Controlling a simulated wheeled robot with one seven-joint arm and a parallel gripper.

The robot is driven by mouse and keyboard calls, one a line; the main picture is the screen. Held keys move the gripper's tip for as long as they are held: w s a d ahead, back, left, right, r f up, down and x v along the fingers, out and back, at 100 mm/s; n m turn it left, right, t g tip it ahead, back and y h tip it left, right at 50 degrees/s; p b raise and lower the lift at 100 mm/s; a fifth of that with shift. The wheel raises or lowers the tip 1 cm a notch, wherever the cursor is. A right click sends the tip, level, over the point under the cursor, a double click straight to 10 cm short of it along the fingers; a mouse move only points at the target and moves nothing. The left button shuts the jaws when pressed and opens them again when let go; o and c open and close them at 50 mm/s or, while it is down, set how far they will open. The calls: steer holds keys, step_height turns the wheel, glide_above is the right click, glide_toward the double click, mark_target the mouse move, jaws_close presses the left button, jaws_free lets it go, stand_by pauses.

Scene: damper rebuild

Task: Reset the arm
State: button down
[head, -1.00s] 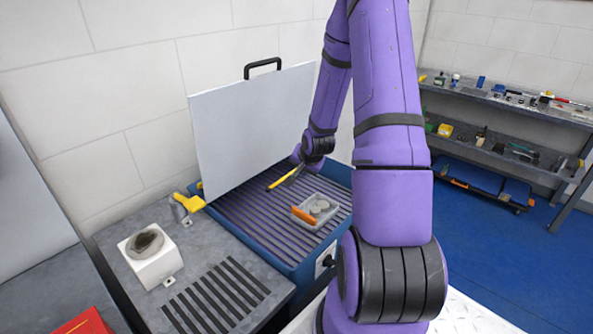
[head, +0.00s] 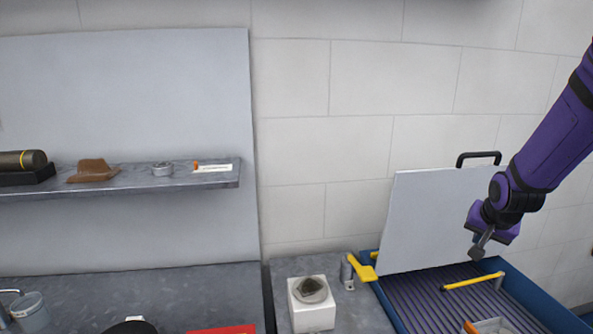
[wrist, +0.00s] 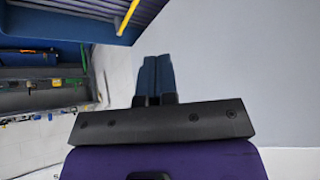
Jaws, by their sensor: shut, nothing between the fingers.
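My gripper (head: 477,252) shows at the right of the head view, at the end of my purple arm. It is in front of the raised grey lid (head: 435,220) and looks a little above and behind a yellow bar (head: 474,281). The bar is over the slatted bed of the blue box (head: 385,292). In the wrist view the two dark blue fingers (wrist: 154,72) are together with nothing between them. The yellow bar (wrist: 127,17) also shows at the top of that view, apart from the fingers.
A white block with a dark round top (head: 312,310) and a yellow-handled clamp (head: 360,268) stand left of the box. A wall shelf (head: 140,182) holds a cylinder (head: 22,160), a brown piece (head: 93,170) and small parts. A tray (head: 490,326) is cut by the lower edge.

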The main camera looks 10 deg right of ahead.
steer(key=s+a+r+n, duration=0.4)
steer(key=s+a+r, duration=0.4)
steer(key=a+r, duration=0.35)
steer(key=s+a+r+n+y, duration=0.1)
steer(key=s+a+r+n, duration=0.1)
steer(key=s, duration=0.5)
steer(key=s+a+r+n+y, duration=0.1)
steer(key=s+a+r+n, duration=0.1)
steer(key=s+a+r, duration=0.2)
steer(key=s+a, duration=0.1)
steer(key=s, duration=0.2)
steer(key=shift+s+r, duration=0.25)
steer(key=shift+s, duration=0.15)
